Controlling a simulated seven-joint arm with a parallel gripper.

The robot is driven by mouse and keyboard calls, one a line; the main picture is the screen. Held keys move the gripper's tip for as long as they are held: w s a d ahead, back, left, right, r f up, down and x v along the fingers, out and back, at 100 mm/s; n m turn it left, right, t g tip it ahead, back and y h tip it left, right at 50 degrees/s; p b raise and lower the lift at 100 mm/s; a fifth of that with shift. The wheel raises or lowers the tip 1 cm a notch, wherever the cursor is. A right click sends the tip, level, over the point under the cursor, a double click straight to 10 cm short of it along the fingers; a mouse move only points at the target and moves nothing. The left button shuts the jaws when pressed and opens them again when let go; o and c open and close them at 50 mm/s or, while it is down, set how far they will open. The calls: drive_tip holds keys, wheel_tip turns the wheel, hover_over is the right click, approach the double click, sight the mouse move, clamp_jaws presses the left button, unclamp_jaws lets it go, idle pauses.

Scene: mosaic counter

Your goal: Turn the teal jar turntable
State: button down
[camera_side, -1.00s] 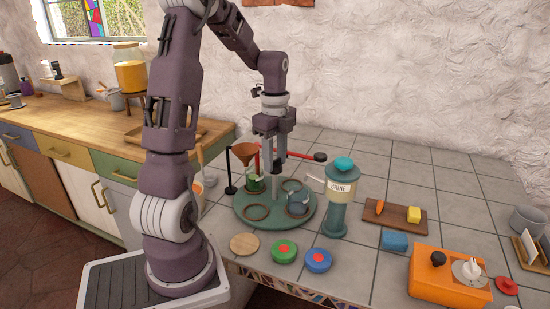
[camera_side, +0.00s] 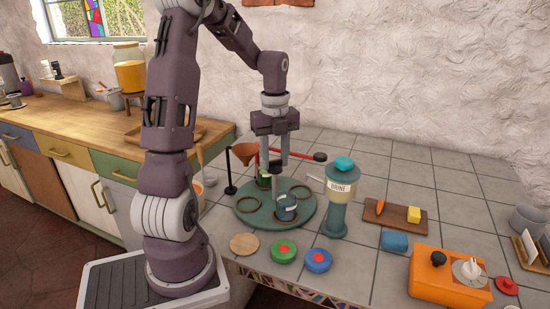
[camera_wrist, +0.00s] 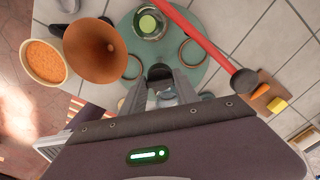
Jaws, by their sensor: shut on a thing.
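The round teal turntable (camera_side: 268,222) lies on the tiled counter and fills the middle of the wrist view (camera_wrist: 190,77). It has brown ring seats on top. A blue-grey jar (camera_side: 287,209) sits at its front, and a glass jar with green contents (camera_side: 264,182) sits at its back, partly hidden by my fingers; this jar also shows in the wrist view (camera_wrist: 149,24). My gripper (camera_side: 275,167) points down over the turntable's centre. It is shut on the dark centre knob (camera_wrist: 159,71), which its fingers partly cover.
A copper funnel (camera_side: 246,153) on a black stand and a red bar (camera_wrist: 205,38) with a black end (camera_side: 320,157) are close behind my gripper. A teal-topped canister (camera_side: 341,200) stands right of the turntable. Coloured discs (camera_side: 284,252) lie in front. A cutting board (camera_side: 395,221) is further right.

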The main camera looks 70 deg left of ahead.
drive_tip(key=shift+m, duration=4.4)
drive_tip(key=c, duration=0.9)
unclamp_jaws()
drive_tip(key=shift+c, duration=0.2)
